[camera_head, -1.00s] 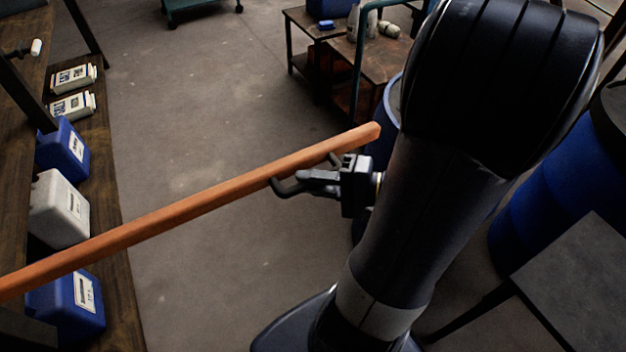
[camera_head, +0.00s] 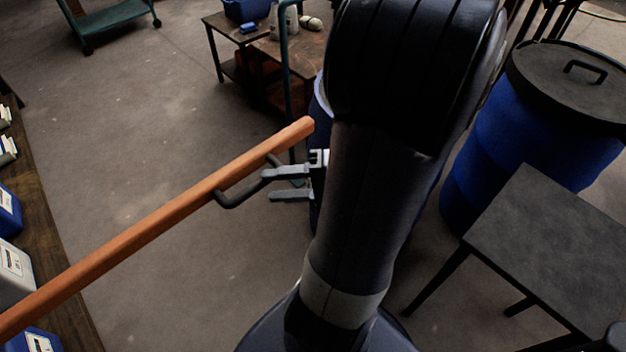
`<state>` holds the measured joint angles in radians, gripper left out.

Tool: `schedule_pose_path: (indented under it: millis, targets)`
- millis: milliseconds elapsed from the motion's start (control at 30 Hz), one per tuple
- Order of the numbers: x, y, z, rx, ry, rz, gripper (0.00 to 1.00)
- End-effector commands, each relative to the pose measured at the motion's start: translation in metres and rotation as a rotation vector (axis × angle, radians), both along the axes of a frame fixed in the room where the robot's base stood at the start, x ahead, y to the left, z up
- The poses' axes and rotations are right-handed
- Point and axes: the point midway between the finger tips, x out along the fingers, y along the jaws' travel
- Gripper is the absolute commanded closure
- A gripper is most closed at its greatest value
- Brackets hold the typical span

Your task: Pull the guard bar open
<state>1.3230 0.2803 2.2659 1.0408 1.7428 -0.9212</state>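The guard bar (camera_head: 165,222) is a long orange beam. It runs from the lower left edge up to a free end near the picture's middle. A dark bent handle (camera_head: 232,198) stands out from its side near that end. My gripper (camera_head: 277,184) is just right of the handle, with its two grey fingers spread apart. The upper finger's tip overlaps the handle in the picture; I cannot tell if they touch. Nothing shows clamped between the fingers. My arm hides the gripper's base and the area behind it.
A blue drum with a black lid (camera_head: 575,90) stands at the right, behind a grey table (camera_head: 560,245). A brown workbench (camera_head: 300,55) is at the back. A wooden shelf (camera_head: 45,215) with containers lines the left. Open floor (camera_head: 130,130) lies between.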

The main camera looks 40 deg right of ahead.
Motion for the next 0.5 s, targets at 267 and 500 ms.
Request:
schedule_pose_path:
  millis: [267,500]
  targets:
    - [-0.029,-0.030,0.005,-0.002,0.001,-0.005,0.62]
    - [-0.042,-0.042,0.008,0.000,0.001,-0.002,0.62]
